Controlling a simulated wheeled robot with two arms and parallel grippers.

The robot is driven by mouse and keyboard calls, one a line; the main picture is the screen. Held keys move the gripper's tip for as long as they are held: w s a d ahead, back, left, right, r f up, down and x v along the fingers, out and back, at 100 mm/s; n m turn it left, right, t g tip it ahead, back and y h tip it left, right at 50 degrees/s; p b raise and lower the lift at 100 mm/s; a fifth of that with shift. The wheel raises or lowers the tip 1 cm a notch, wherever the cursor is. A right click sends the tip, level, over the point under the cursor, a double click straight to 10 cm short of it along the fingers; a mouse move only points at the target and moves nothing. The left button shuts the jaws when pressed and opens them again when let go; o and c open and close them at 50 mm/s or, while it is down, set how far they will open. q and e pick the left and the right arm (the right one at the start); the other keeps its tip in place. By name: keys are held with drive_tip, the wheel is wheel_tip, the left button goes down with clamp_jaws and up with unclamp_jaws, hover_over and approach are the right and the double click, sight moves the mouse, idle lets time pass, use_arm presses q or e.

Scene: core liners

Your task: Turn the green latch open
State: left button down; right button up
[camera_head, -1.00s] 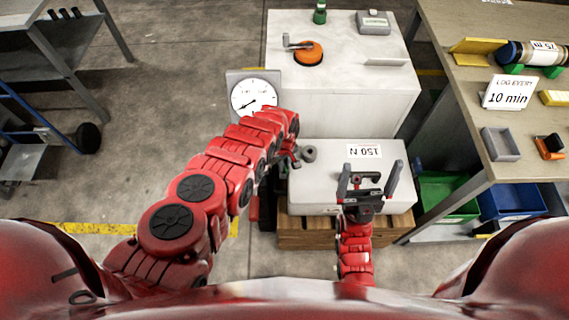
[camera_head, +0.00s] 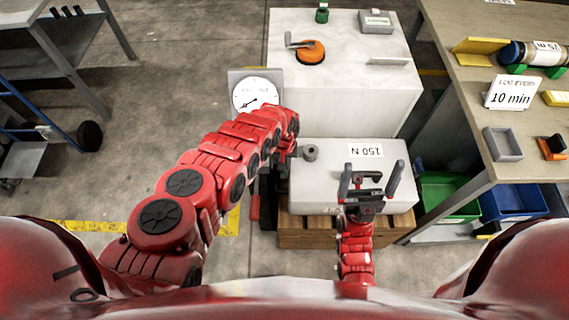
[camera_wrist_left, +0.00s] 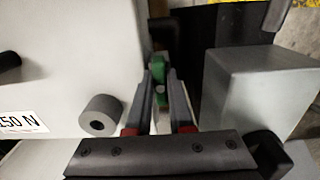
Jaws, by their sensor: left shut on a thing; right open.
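The green latch (camera_wrist_left: 158,72) shows in the left wrist view, at the side of the white box (camera_wrist_left: 75,45). My left gripper (camera_wrist_left: 160,84) has its two fingers closed in on either side of it and is shut on it. In the head view the left arm reaches to the box's left side, and its own wrist hides the latch and fingertips. My right gripper (camera_head: 370,183) is open over the front of the same white box (camera_head: 318,180), with its fingers apart.
The box sits on a wooden pallet (camera_head: 300,233). A dial gauge (camera_head: 252,94) stands behind the left forearm. A grey knob (camera_head: 310,152) is on the box top. A larger white cabinet (camera_head: 345,95) stands behind. A workbench (camera_head: 465,110) with bins beneath is at the right.

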idle(0.3)
use_arm(q)
drive_tip(key=c, duration=0.8)
unclamp_jaws()
drive_tip(key=shift+r, duration=0.1)
wheel_tip(320, 180, up, 17)
drive_tip(key=shift+p, duration=0.45)
drive_tip(key=shift+r, duration=0.15)
